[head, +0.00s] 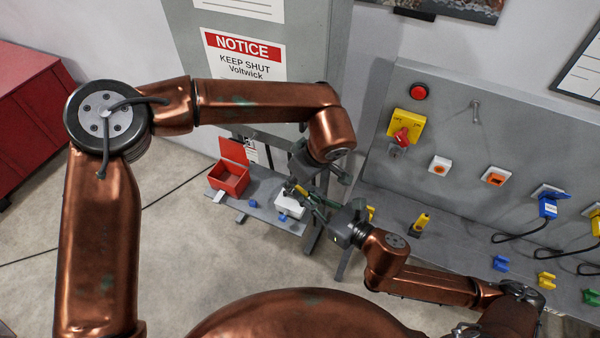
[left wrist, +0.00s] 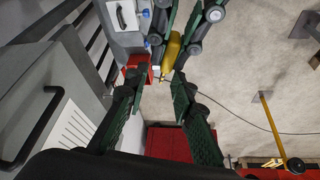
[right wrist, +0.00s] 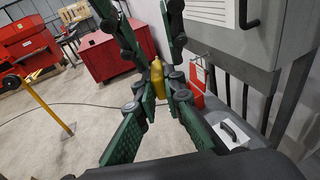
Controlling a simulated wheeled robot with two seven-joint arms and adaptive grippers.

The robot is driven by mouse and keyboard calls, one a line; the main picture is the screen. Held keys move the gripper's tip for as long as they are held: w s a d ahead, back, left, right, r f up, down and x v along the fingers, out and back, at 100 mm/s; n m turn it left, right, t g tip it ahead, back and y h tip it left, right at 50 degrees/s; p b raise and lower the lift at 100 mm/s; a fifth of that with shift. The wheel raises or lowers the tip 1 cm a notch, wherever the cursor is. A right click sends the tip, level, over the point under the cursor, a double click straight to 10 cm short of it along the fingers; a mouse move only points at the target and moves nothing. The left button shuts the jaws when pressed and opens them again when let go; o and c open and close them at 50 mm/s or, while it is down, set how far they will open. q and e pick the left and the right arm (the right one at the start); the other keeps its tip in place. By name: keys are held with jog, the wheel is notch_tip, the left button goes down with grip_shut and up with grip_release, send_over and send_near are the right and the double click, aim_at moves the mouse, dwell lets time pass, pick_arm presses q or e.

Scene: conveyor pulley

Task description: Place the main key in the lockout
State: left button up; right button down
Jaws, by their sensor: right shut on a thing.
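A yellow-handled piece, which looks like the main key (head: 301,190), is held in the air between my two grippers. In the left wrist view its yellow handle (left wrist: 174,52) lies between the right gripper's fingers, with a thin metal end below. It also shows in the right wrist view (right wrist: 157,77). My right gripper (head: 314,204) is shut on it. My left gripper (head: 298,182) has its fingers apart around the thin end; I see no contact. An open red box (head: 229,179) with its lid up stands on the low grey shelf. I cannot tell whether this is the lockout.
A white case (head: 290,206) with a dark handle is on the shelf close below the grippers. A grey panel (head: 460,130) at the right carries a yellow switch (head: 405,126) with a red knob. Several coloured pieces lie on its ledge. A grey cabinet (head: 310,50) stands behind.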

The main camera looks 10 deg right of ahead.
pick_arm(q)
jog(key=shift+x, duration=0.8)
jog(key=shift+d, duration=0.1)
grip_shut()
pick_arm(e)
jog(key=c, duration=2)
grip_release()
jog(key=shift+o, duration=0.2)
